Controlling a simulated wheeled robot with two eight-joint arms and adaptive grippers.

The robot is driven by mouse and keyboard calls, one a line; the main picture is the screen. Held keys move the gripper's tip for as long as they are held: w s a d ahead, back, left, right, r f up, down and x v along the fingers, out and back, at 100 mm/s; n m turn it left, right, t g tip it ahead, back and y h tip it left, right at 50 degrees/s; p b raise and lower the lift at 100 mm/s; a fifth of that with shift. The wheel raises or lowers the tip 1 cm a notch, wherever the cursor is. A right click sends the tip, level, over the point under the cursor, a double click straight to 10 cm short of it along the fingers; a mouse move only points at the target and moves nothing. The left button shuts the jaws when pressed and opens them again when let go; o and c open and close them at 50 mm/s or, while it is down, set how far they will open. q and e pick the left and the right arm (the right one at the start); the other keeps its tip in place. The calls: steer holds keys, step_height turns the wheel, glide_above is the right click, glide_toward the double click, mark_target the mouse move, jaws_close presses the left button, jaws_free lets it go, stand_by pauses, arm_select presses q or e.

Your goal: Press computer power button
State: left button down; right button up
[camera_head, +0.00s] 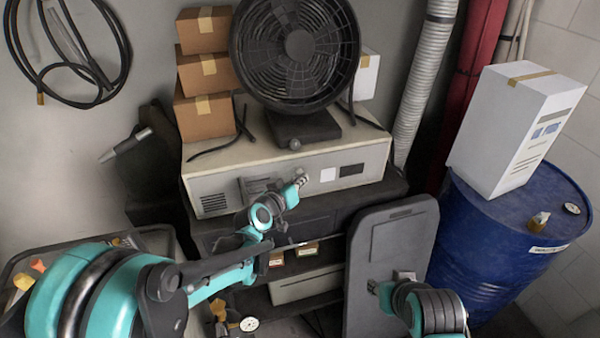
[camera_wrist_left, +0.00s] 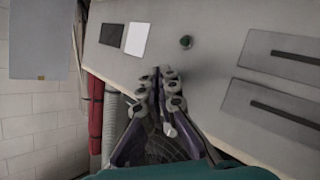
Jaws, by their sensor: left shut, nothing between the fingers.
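The beige computer case (camera_head: 370,151) lies flat on a dark cabinet, its front toward me. In the left wrist view the case front (camera_wrist_left: 215,30) carries a small dark round button (camera_wrist_left: 186,42) between a white label and the vents. In the head view my left gripper (camera_head: 301,180) covers the button's spot. My left gripper (camera_wrist_left: 160,72) is shut and empty, its fingertips close to the case front, beside the button in the wrist picture. Whether it touches the case I cannot tell. My right gripper (camera_head: 375,287) is low at the right, before a grey panel; its fingers are unclear.
A black fan (camera_head: 299,45) stands on the case, with stacked cardboard boxes (camera_head: 208,70) at its left. The grey upright panel (camera_head: 388,240) stands below right. A blue drum (camera_head: 475,240) with a white box (camera_head: 510,130) is at the right. A grey hose (camera_head: 424,80) hangs behind.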

arm_select(q)
steer(key=s+d, duration=0.2)
steer(key=s, duration=0.3)
steer(key=shift+s, duration=0.35)
steer(key=s+a+f+g+y+b, duration=0.1)
steer(key=s+a+f+g+y, duration=0.1)
steer(key=s+a, duration=0.7)
steer(key=s+a+f+g+y, duration=0.3)
steer(key=s+a, duration=0.6)
steer(key=s, duration=0.6)
steer(key=shift+s+a+g+y+b, duration=0.15)
steer(key=shift+s+g+y+b, duration=0.25)
steer(key=shift+g+y, duration=0.2)
